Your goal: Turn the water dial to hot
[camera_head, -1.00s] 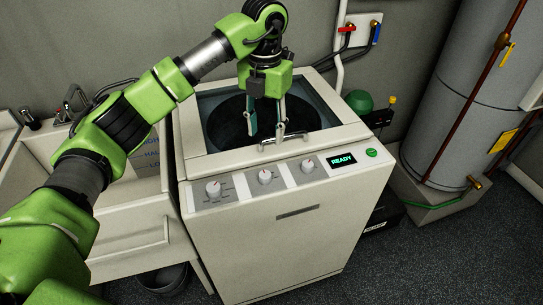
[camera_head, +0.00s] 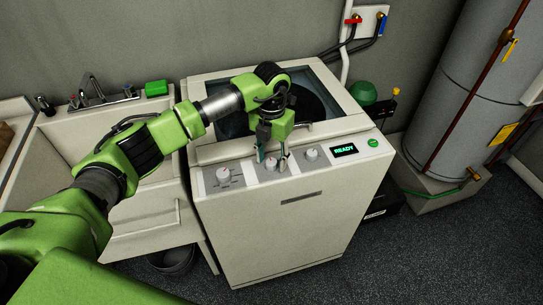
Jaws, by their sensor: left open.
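The white washer (camera_head: 285,240) stands ahead with a front control panel carrying three white dials. The left dial (camera_head: 223,174) and the right dial (camera_head: 311,154) are in plain view. The middle dial (camera_head: 270,164) is partly hidden behind the fingers of my left gripper (camera_head: 272,160). The gripper points down at it, with its fingers apart on either side of the dial in this view. I cannot tell whether they touch it. The dial labels are too small to read, so I cannot tell which is the water dial. My right gripper is not in view.
A lit READY display (camera_head: 344,150) and a green button (camera_head: 373,143) are at the panel's right. A sink (camera_head: 70,145) is on the left, a grey tank (camera_head: 450,90) on the right.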

